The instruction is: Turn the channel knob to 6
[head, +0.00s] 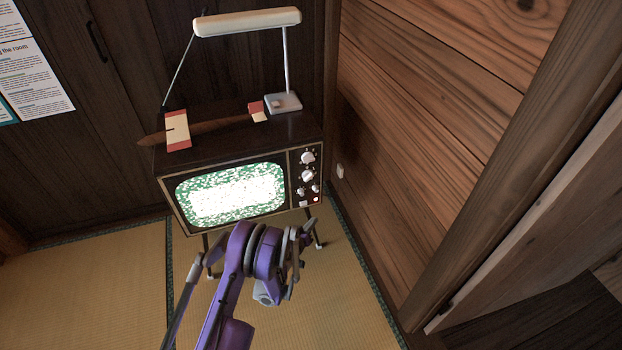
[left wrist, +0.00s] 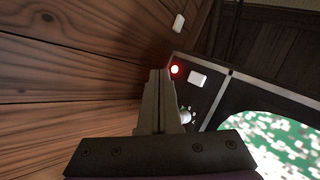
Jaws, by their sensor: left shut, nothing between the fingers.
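An old television (head: 228,158) shows green and white static on its screen. Its right-hand panel has two large white knobs, an upper one (head: 308,157) and a lower one (head: 307,175), with small knobs (head: 301,190) below. I cannot read the markings or tell which large knob is the channel knob. My left gripper (head: 307,226) is in front of and below the panel, apart from the large knobs. In the left wrist view its fingers (left wrist: 160,75) are shut and empty, and partly hide the panel. A small knob (left wrist: 185,116) shows beside them. My right gripper is not in view.
A red light (left wrist: 175,70) and a white button (left wrist: 198,79) sit at the panel's lower end. A wooden wall (head: 420,130) stands close on the right.

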